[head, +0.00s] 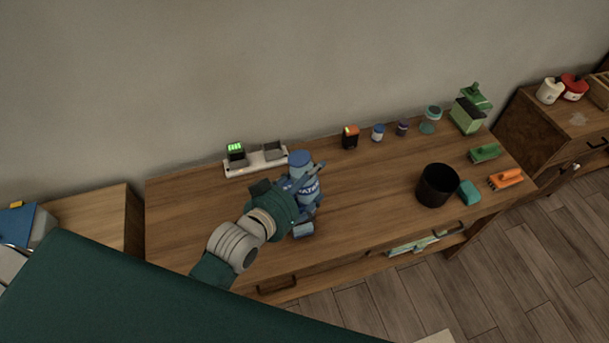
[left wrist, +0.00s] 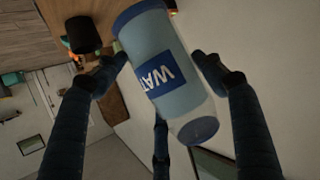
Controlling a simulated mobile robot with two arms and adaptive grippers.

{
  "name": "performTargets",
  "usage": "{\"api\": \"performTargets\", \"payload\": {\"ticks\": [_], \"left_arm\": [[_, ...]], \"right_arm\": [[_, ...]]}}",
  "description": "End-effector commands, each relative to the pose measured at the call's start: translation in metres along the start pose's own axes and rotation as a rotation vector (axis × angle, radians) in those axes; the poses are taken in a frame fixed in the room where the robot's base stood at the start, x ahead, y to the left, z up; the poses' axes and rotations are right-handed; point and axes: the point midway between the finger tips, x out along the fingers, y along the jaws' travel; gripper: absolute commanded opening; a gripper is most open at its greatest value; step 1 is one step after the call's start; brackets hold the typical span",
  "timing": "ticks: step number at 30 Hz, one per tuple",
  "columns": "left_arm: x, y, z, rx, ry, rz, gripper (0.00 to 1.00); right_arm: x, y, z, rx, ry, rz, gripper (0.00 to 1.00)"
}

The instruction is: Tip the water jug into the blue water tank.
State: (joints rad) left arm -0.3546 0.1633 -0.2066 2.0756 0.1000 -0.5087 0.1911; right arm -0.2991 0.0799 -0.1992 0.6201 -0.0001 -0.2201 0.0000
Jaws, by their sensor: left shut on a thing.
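The water jug (head: 299,160) is a pale blue cylinder with a darker blue cap and a blue label, seen above the left part of the wooden cabinet top. It looks roughly upright. My left gripper (head: 301,199) is shut around its side. In the left wrist view the jug (left wrist: 168,78) sits between the dark fingers, its lettering upside down. I cannot tell whether its base touches the cabinet top. A blue-topped object (head: 16,222) with a yellow patch is cut off at the far left edge; I cannot tell whether it is the blue water tank. My right gripper is not in view.
A charger-like strip (head: 257,161) lies behind the jug on the wooden cabinet (head: 365,200). A black bin (head: 437,185), small jars (head: 378,133) and green and orange tools (head: 505,178) stand to the right. The cabinet's middle is clear. A lower wooden surface (head: 95,215) is at left.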

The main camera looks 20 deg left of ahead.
Motion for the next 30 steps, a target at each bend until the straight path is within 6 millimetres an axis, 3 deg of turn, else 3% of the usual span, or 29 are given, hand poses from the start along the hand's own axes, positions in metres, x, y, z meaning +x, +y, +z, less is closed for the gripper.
{"api": "performTargets", "payload": {"ticks": [7, 27, 30], "left_arm": [[0.008, 0.012, 0.018, -0.224, 0.004, 0.095, 0.28], [0.022, 0.029, 0.052, -0.669, 0.004, 0.281, 0.28], [0.020, 0.030, 0.046, -0.669, 0.005, 0.280, 0.28]], "right_arm": [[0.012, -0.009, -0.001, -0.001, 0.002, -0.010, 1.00], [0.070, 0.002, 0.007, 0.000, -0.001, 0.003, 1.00], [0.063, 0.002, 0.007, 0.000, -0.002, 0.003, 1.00]]}}
